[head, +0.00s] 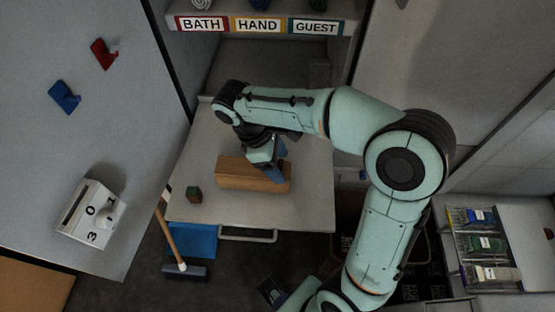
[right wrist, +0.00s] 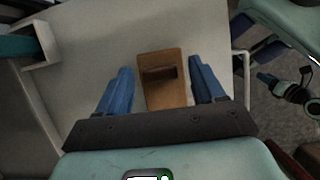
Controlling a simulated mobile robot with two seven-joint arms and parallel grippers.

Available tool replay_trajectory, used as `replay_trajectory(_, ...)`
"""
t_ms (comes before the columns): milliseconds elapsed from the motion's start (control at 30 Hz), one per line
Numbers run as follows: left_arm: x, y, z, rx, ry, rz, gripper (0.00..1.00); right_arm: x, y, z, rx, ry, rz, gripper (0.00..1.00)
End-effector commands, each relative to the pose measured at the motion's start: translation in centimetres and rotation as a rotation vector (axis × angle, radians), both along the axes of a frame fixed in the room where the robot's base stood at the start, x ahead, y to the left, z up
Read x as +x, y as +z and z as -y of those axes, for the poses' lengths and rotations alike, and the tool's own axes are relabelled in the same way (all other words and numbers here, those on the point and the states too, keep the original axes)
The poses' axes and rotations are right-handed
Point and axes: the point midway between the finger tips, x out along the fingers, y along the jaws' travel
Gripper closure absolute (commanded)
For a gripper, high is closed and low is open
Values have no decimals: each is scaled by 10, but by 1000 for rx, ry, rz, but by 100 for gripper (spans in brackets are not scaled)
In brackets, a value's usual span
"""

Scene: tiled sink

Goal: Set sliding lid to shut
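A long brown wooden box (head: 235,178) lies on a pale table, its long side running left to right. In the right wrist view the box (right wrist: 165,95) shows a dark recess in its top near the far end, with a flat wooden top nearer me. I take this top to be the sliding lid. My right gripper (head: 270,168) is over the right half of the box. Its blue fingers (right wrist: 160,92) stand apart on either side of the box with gaps, holding nothing. My left gripper cannot be made out.
A handle bar (head: 248,237) runs along the table's front. A broom (head: 183,271) and blue bin (head: 202,241) are below. Labelled shelf BATH, HAND, GUEST (head: 258,25) is behind.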

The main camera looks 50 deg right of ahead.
Motion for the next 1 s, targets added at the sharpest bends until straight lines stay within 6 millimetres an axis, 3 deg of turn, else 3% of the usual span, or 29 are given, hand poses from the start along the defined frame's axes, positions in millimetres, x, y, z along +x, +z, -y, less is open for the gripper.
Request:
replay_trajectory(267, 1, 2, 0, 0, 0, 1, 57, 3, 9, -2, 1, 0, 2, 32)
replay_trajectory(700, 11, 27, 0, 0, 0, 13, 57, 31, 94, -24, 1, 1, 4, 32)
replay_trajectory(1000, 16, 36, 0, 0, 0, 18, 57, 40, 123, -32, 0, 0, 1, 32)
